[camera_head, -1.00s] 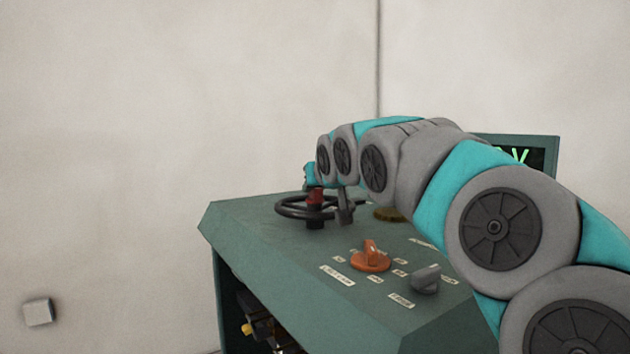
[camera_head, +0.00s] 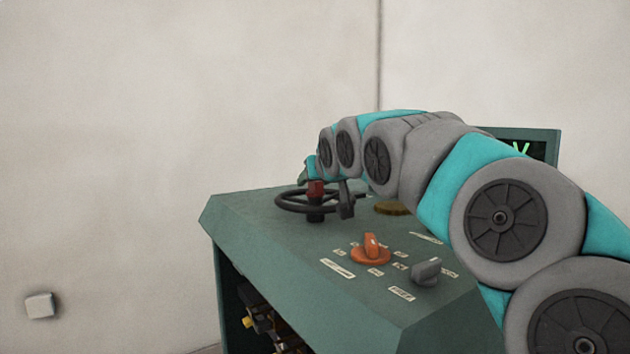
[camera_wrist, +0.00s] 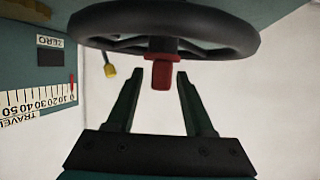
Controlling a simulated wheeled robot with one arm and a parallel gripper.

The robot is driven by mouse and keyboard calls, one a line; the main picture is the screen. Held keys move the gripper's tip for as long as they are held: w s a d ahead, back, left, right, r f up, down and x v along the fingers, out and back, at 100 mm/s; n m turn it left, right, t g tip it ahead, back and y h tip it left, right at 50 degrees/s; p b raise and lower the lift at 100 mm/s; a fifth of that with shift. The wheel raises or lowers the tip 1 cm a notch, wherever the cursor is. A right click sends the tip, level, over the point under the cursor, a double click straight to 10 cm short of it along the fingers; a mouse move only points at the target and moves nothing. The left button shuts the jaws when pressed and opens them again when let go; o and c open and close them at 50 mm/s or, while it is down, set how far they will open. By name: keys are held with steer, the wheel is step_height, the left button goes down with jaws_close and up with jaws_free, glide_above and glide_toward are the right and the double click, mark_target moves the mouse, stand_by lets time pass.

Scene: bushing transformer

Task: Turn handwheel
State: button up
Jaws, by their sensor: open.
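The handwheel (camera_head: 290,206) is a black spoked ring standing level on the sloping top of a green console, near its far left corner. A red piece (camera_head: 316,188) sits above its middle. In the wrist view the wheel rim (camera_wrist: 165,22) spans the top, and the red piece (camera_wrist: 161,74) hangs below it. My gripper (camera_wrist: 158,77) is open, with one finger on each side of the red piece and a visible gap on both sides. In the head view my wrist is above the wheel's right side, and a dark finger (camera_head: 346,200) shows beside the rim.
The console (camera_head: 255,235) also carries an orange knob (camera_head: 370,252), a grey knob (camera_head: 426,272) and a brass disc (camera_head: 392,209) partly behind my arm. A screen (camera_head: 537,150) stands at the back right. The wrist view shows a travel scale (camera_wrist: 38,101). Open space lies left of the console.

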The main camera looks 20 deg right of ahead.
mark_target(326, 204)
steer(key=shift+b+v, duration=0.45)
steer(key=shift+v, duration=3.5)
